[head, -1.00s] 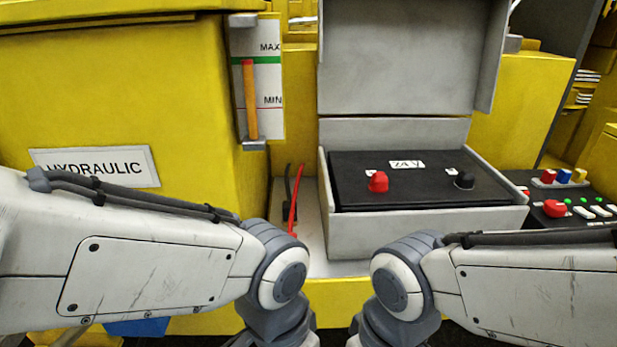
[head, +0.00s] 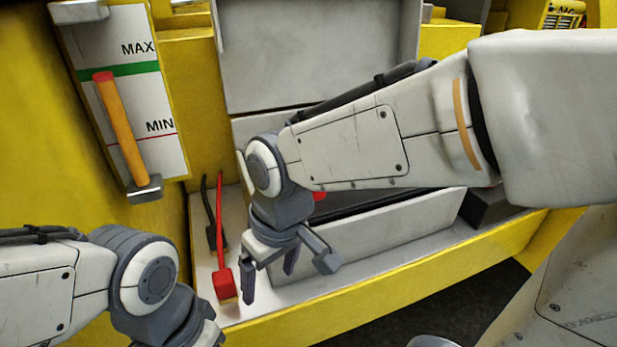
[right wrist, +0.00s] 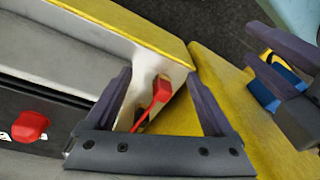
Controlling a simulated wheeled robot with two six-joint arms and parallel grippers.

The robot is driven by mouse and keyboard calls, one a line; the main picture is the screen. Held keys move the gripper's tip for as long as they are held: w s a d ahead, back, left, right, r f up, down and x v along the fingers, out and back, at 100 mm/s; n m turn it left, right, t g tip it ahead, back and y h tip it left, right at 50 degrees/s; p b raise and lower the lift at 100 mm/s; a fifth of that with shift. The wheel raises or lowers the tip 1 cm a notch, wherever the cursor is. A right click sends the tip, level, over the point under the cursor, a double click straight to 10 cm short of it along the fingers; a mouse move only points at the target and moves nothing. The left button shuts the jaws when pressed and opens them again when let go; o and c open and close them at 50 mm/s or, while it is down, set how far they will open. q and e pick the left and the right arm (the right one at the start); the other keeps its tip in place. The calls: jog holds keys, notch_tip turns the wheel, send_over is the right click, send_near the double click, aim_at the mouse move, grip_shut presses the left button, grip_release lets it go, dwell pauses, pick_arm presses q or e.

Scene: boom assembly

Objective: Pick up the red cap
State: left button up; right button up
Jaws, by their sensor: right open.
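The red cap sits on the black battery top. In the head view only a sliver of red (head: 319,196) shows from behind my right forearm; the right wrist view shows the cap (right wrist: 30,126) at the lower left. My right gripper (head: 287,272) is open and empty, in front of the battery box and right of a red cable end. In the right wrist view its fingers (right wrist: 160,100) stand on either side of that cable end, which lies beyond them; the cap is outside them. My left gripper's jaws are out of the head view; part of it (right wrist: 288,45) shows in the right wrist view.
The red cable end (head: 224,283) and a black cable (head: 212,235) lie on the pale tray left of the grey battery box (head: 375,235). A yellow ledge (head: 400,283) runs along the front. A MIN/MAX gauge (head: 122,130) stands at upper left.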

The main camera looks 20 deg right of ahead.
jog(key=w+d+r+m+t+h+p, duration=0.1)
jog(key=w+d+r+m+t, duration=0.1)
jog(key=w+d+r, duration=0.45)
jog(key=w+d+r+m+t, duration=0.1)
jog(key=w+d+r+m, duration=0.2)
jog(key=w+d, duration=0.55)
jog(key=w+f, duration=0.1)
jog(key=w+f+p, duration=0.1)
jog(key=f, duration=0.1)
jog(key=shift+w+f, duration=0.2)
jog(key=shift+w, duration=0.1)
jog(key=p+x, duration=0.2)
jog(key=x, duration=0.3)
jog(key=shift+w+f, duration=0.15)
jog(key=shift+w, duration=0.1)
jog(key=shift+w+f, duration=0.15)
jog(key=shift+f, duration=0.1)
grip_shut()
jog(key=shift+r, duration=0.1)
